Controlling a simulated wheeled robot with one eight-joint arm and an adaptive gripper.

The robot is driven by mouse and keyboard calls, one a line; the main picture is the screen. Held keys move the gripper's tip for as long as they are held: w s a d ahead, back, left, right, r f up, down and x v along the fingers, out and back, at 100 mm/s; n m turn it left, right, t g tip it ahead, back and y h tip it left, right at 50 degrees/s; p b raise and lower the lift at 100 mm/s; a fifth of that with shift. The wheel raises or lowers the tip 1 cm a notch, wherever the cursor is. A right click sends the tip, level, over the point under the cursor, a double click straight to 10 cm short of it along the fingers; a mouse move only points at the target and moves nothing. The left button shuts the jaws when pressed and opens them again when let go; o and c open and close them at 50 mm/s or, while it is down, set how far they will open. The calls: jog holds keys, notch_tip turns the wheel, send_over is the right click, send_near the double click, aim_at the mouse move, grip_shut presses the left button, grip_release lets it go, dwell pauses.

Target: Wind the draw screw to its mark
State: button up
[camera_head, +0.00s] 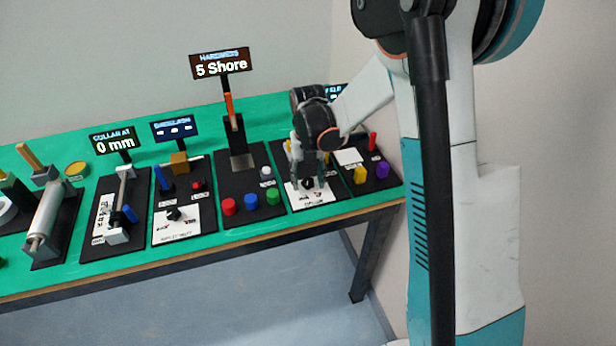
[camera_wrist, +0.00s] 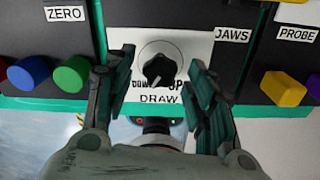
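The draw screw knob (camera_wrist: 158,68) is a black knob with a pointer, on a white plate (camera_wrist: 180,45) printed "DRAW" and "UP", with a partly covered word at its left. It sits between my gripper's fingers (camera_wrist: 160,85) in the wrist view. The fingers stand apart on either side of the knob and do not appear to touch it. In the head view my gripper (camera_head: 308,182) is low over the white plate of this station, and the knob is mostly hidden there. No mark for the screw is readable.
Left of the plate are a blue button (camera_wrist: 28,74), a green button (camera_wrist: 72,74) and a "ZERO" label (camera_wrist: 64,14). Right are "JAWS" and "PROBE" labels and a yellow block (camera_wrist: 283,88). The display reading "5 Shore" (camera_head: 220,65) stands left of my arm.

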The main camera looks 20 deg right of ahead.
aim_at(308, 182)
notch_tip(308, 182, up, 12)
dwell(0.6)
dwell(0.4)
jog(key=s+r+m+t, duration=0.3)
jog(key=s+r+m, duration=0.5)
jog(key=s+m, duration=0.45)
jog(key=s+m+t, duration=0.4)
jog(key=s+m, duration=0.7)
jog(key=m, duration=1)
